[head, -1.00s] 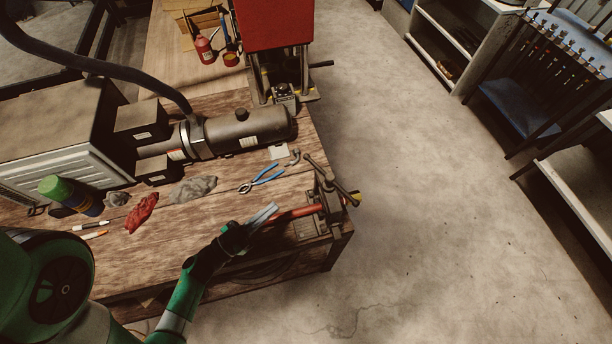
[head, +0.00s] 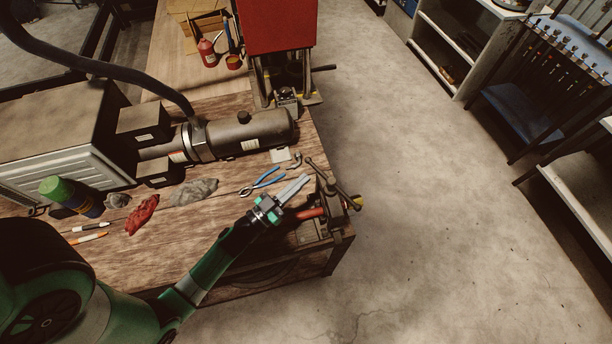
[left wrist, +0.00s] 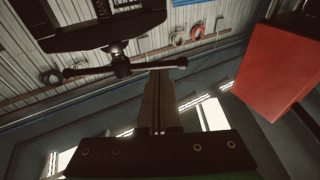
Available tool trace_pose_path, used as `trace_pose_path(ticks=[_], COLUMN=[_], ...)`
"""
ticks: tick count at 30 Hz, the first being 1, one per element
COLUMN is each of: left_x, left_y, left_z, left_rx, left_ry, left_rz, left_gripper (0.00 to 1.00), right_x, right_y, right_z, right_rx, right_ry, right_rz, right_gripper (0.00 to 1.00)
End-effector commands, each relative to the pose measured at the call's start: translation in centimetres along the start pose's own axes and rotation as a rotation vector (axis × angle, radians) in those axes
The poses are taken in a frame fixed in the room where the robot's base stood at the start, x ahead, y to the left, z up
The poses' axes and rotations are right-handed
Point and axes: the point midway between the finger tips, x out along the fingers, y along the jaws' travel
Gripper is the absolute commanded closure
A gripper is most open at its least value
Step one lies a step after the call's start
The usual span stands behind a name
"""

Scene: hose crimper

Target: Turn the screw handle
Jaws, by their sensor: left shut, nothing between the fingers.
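The screw handle (head: 333,184) is a dark crossbar on top of the hose crimper (head: 331,209) at the bench's right front corner. A red hose (head: 310,213) lies into the crimper from the left. My left gripper (head: 303,181) is shut and empty, just left of the handle, with its fingers pointing at it; they look apart from it. In the left wrist view the handle (left wrist: 125,67) shows as a bar with ball ends beyond the gripper's fingertips (left wrist: 159,80). My right gripper is not in view.
Blue-handled pliers (head: 262,182) lie on the bench behind my left gripper. A large grey cylinder machine (head: 240,133) and a red press (head: 277,27) stand farther back. Rags (head: 194,191) lie to the left. The floor (head: 430,220) right of the bench is clear.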

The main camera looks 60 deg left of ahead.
Motion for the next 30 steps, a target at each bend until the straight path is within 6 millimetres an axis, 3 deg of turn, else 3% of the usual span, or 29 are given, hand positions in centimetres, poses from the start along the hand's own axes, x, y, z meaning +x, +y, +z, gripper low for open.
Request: trace_pose_path(ticks=[6,30], left_x=[2.2,3.9], left_y=[0.0,-0.8], left_z=[0.0,0.3], left_rx=[0.001,0.002], left_ry=[0.0,-0.002], left_rz=[0.001,-0.004], left_gripper=[1.0,1.0], right_x=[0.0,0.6], right_y=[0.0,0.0], right_z=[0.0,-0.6], right_rx=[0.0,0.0], right_ry=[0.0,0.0], right_rz=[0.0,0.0], right_gripper=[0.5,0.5])
